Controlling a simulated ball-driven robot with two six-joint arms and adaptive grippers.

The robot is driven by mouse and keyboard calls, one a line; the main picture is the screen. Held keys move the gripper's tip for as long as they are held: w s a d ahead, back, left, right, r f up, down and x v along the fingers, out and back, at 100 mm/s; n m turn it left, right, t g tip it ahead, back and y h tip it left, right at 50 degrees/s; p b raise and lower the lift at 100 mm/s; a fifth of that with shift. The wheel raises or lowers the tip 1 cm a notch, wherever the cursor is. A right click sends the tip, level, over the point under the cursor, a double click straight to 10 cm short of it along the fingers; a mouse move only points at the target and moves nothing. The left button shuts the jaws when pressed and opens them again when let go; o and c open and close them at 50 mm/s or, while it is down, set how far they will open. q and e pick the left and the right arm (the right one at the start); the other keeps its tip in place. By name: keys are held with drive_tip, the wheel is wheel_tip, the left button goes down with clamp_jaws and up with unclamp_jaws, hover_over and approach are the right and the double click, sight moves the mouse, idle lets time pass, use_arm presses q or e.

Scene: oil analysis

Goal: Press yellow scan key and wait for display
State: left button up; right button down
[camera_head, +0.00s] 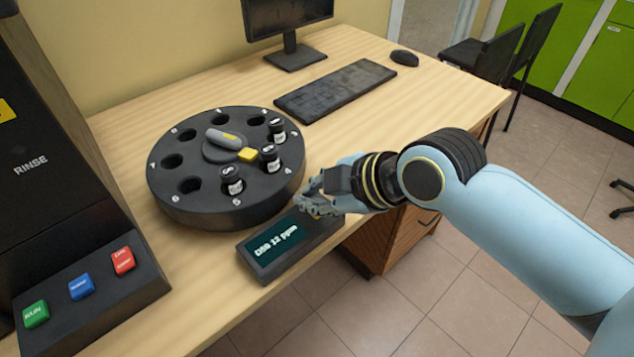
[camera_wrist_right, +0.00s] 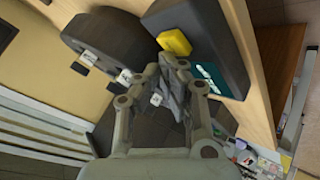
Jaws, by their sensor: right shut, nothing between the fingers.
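The small dark reader box (camera_head: 268,273) lies on the table's front edge. My right gripper (camera_head: 313,206) is shut and empty, over the key end of the box. In the wrist view its fingers (camera_wrist_right: 172,82) appear close to the key, but contact cannot be told. My left gripper is out of view.
A round black carousel (camera_head: 168,203) with several holes, dark vials and a yellow pointer stands behind the reader. A machine with green, blue and red buttons (camera_head: 80,287) is at left. A keyboard (camera_head: 335,90), monitor (camera_head: 289,18) and mouse (camera_head: 404,58) are at the back.

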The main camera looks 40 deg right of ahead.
drive_tip(key=shift+f, duration=0.5)
idle(0.7)
drive_tip(key=shift+r, duration=0.1)
drive_tip(key=shift+r+p, duration=0.85)
drive_tip(key=shift+p, duration=0.1)
wheel_tip(320, 180, up, 5)
drive_tip(key=p, duration=0.5)
drive_tip(key=shift+r+p, duration=0.1)
drive_tip(key=shift+p, duration=0.2)
idle(0.4)
